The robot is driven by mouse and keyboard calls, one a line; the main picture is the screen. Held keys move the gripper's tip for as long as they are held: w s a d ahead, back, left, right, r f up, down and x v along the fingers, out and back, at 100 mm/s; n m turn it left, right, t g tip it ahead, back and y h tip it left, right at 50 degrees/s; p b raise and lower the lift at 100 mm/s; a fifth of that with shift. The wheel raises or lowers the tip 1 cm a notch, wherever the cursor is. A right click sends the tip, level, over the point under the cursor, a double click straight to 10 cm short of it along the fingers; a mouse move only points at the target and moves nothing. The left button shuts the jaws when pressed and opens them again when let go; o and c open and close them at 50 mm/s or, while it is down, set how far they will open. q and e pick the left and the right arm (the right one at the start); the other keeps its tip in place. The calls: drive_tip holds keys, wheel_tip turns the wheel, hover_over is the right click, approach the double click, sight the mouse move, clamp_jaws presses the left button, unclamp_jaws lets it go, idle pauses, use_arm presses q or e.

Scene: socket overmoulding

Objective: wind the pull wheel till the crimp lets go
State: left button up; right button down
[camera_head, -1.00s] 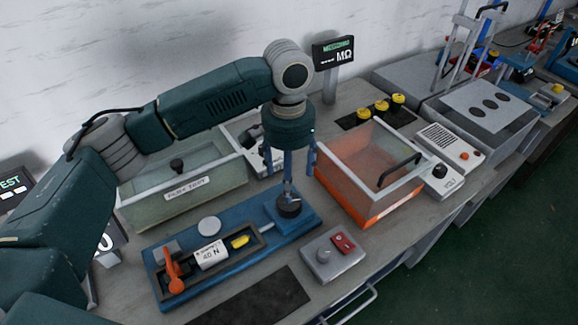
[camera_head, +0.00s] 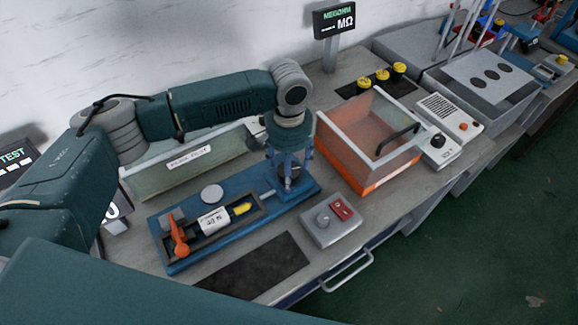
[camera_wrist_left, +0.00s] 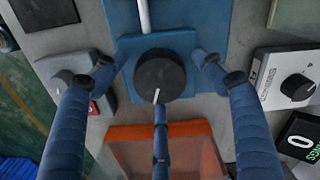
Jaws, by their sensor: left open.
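The pull wheel (camera_wrist_left: 160,75) is a dark round knob with a white mark, on the right end of the blue pull rig (camera_head: 172,268). My left gripper (camera_head: 290,180) is open over it. In the left wrist view its blue fingers spread around the wheel, two at the sides and one across the near edge; I cannot tell whether they touch it. In the head view the fingers partly hide the wheel. On the rig are an orange lever (camera_head: 178,237), a white force readout (camera_head: 213,221) and a yellow piece (camera_head: 242,208). The right gripper is out of view.
A grey box (camera_head: 332,222) with a knob and red switch stands just right of the rig. An orange-fronted clear bin (camera_head: 372,182) is behind it, and a greenish bin (camera_head: 185,172) is behind the rig. A dark mat (camera_head: 250,267) lies in front.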

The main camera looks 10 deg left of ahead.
use_arm(q)
drive_tip(key=c, duration=1.1)
drive_tip(key=shift+r+p, duration=0.1)
drive_tip(key=shift+p, duration=0.2)
drive_tip(key=shift+c, duration=0.3)
drive_tip(key=shift+r+m+p, duration=0.1)
drive_tip(key=shift+m+p, duration=0.45)
drive_tip(key=shift+m, duration=0.15)
drive_tip(key=m+p, duration=0.5)
drive_tip(key=m, duration=0.1)
drive_tip(key=shift+m, duration=0.4)
drive_tip(key=m+p, duration=0.1)
drive_tip(key=m, duration=0.1)
drive_tip(key=shift+m, duration=0.4)
drive_tip(key=m+p, duration=0.1)
drive_tip(key=m, duration=0.2)
drive_tip(key=shift+m, duration=0.3)
drive_tip(key=m+p, duration=0.1)
drive_tip(key=m, duration=0.2)
drive_tip(key=shift+m, duration=2.1)
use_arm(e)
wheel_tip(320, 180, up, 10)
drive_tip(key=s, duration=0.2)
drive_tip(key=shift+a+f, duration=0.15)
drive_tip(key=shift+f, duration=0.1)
